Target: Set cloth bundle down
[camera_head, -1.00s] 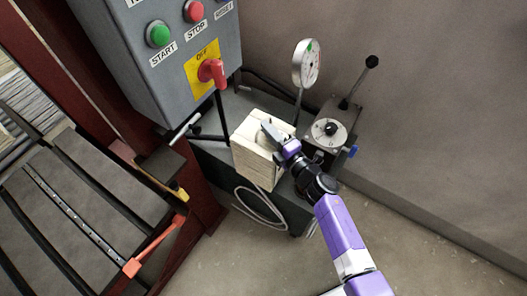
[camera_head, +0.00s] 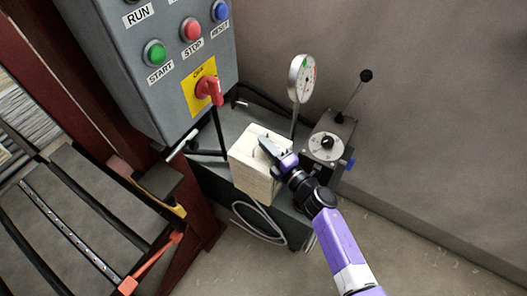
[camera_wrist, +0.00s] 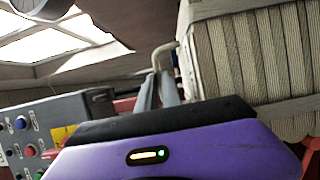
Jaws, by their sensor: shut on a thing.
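The cloth bundle (camera_head: 251,172) is a cream, block-shaped pack at the centre of the head view, above or on the dark bench top beside the control box. In the wrist view its ribbed, banded side (camera_wrist: 255,60) fills the upper right. My gripper (camera_head: 268,148) is over the bundle's top, coming in from the lower right. In the wrist view my gripper (camera_wrist: 160,95) is shut around what looks like a pale bent loop beside the bundle. The bundle's underside is hidden, so I cannot tell whether it touches the bench.
The grey control box (camera_head: 150,80) with buttons and a red switch stands to the left. A round dial gauge (camera_head: 301,78) and a lever unit (camera_head: 328,145) stand close at the right. A slatted conveyor (camera_head: 70,215) lies at the lower left. Open floor (camera_head: 430,265) is at the lower right.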

